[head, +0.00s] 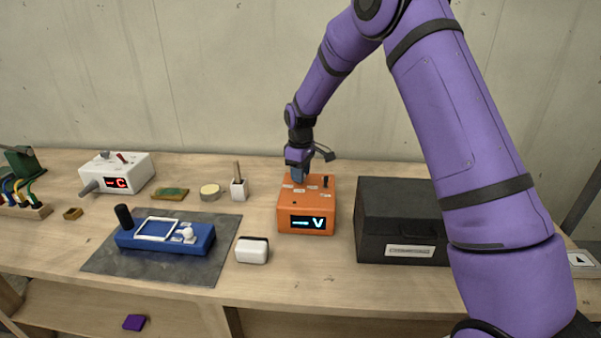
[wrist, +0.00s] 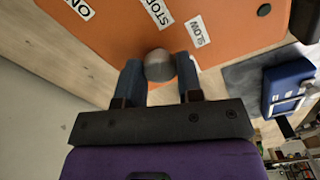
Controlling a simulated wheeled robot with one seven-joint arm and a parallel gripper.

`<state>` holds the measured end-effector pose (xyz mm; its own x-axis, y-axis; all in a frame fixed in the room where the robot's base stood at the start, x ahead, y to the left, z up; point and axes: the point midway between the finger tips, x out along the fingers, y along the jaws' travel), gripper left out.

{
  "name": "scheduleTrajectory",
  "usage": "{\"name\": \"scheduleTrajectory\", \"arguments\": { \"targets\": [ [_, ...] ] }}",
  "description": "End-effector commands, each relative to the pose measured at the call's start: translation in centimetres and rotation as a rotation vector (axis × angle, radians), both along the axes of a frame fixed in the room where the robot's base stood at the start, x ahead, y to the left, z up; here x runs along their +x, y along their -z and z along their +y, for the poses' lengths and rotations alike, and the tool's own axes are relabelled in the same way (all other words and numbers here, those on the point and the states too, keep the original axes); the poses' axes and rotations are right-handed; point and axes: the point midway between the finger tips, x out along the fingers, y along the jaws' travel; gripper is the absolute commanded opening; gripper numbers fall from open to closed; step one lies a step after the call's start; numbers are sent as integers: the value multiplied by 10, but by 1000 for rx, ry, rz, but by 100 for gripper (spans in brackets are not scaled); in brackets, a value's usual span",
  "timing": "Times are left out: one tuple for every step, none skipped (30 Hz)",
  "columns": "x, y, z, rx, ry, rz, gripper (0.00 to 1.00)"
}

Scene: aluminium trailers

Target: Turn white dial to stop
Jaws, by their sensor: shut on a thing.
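The orange box (head: 287,212) stands on the wooden bench, its front display showing a dash and a V-like sign. The pale, round dial (wrist: 159,65) is on the box's top, beside white labels; one seems to read STOP (wrist: 157,12) and another SLOW (wrist: 198,31). My gripper (wrist: 159,78) has its two blue-grey fingers on either side of the dial and is shut on it. In the head view my gripper (head: 298,174) comes down on the box's rear left, and hides the dial. Which way the dial points I cannot tell.
A black case (head: 400,215) stands close at the right of the box. A small white block (head: 252,251) lies at front left, near a blue device (head: 166,236) on a grey mat. A white box (head: 128,168) with a red display stands further left.

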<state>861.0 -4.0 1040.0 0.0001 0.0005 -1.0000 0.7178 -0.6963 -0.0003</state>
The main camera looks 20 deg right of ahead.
Motion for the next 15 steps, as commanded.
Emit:
{"name": "scheduleTrajectory", "arguments": {
  "targets": [
    [0, 0, 0, -1, -1, -1, 10],
    [0, 0, 0, -1, -1, -1, 10],
    [0, 0, 0, -1, -1, -1, 10],
    [0, 0, 0, -1, -1, -1, 10],
    [0, 0, 0, -1, -1, -1, 10],
    [0, 0, 0, -1, -1, -1, 10],
    [0, 0, 0, -1, -1, -1, 10],
    [0, 0, 0, -1, -1, -1, 10],
    [0, 0, 0, -1, -1, -1, 40],
    [0, 0, 0, -1, 0, -1, 47],
    [0, 0, 0, -1, 0, -1, 54],
    [0, 0, 0, -1, 0, -1, 59],
    [0, 0, 0, -1, 0, -1, 59],
    [0, 0, 0, 0, 0, 0, 59],
    [0, 0, 0, 0, 0, 0, 59]
  ]
}}
